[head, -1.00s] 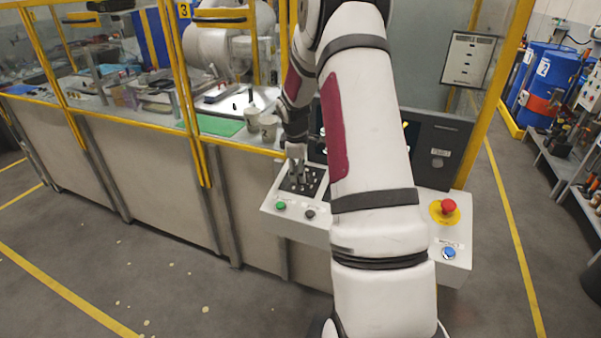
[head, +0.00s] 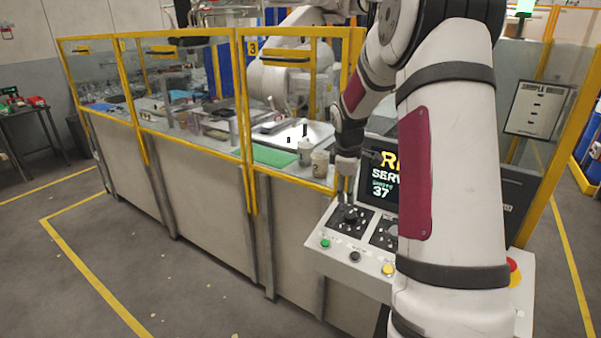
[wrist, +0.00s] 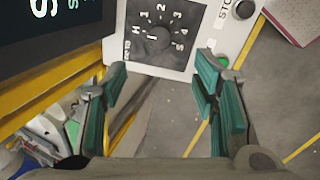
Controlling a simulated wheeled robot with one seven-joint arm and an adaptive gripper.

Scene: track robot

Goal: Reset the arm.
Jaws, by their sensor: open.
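The control panel (head: 320,262) stands at the front of the fenced cell. My gripper (head: 346,190) hangs above the left dial. In the wrist view my gripper (wrist: 158,75) is open and empty, with a numbered dial (wrist: 157,38) ahead of its fingers. A white robot arm (head: 285,75) stands inside the cell.
Yellow-framed fence panels (head: 246,130) line the cell. Two cups (head: 320,163) and a green mat (head: 273,156) sit on its counter. A framed sheet (head: 537,108) hangs at the right. The floor at the left is clear.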

